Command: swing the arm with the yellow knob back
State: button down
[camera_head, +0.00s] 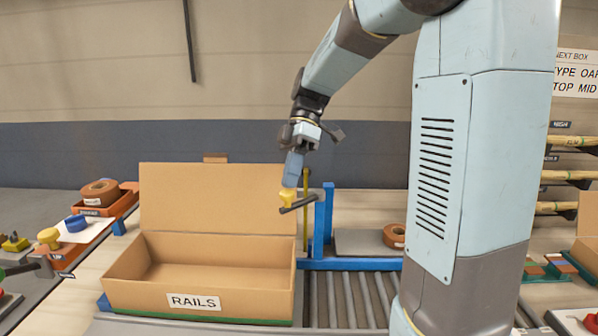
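A yellow knob (287,197) sits at the left end of a short dark arm (304,203), which reaches left from a blue post (324,215) behind the open box. My gripper (291,180) points down from above, with its fingertips right at the top of the knob. The fingers show edge-on and overlap, so I cannot tell if they are open or closed around the knob. A yellow upright (307,228) stands just left of the blue post.
An open cardboard box (200,304) labelled RAILS stands before the post, its raised flap close to the knob. A roller conveyor (345,300) lies to its right. Another yellow knob (48,236) is at far left. A brown tape roll (394,236) lies behind the conveyor.

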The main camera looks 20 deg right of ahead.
jog(key=s+d+n+g+h, duration=0.1)
jog(key=s+d+n+h, duration=0.4)
jog(key=n, duration=0.3)
jog(key=shift+s+d+f+n+g, duration=0.15)
jog(key=shift+s+d+n+g, duration=0.2)
jog(key=shift+s, duration=0.25)
jog(key=shift+s+d, duration=0.1)
jog(key=shift+d, duration=0.1)
dwell(1.5)
jog(key=v, duration=1.4)
jog(key=shift+a, duration=0.15)
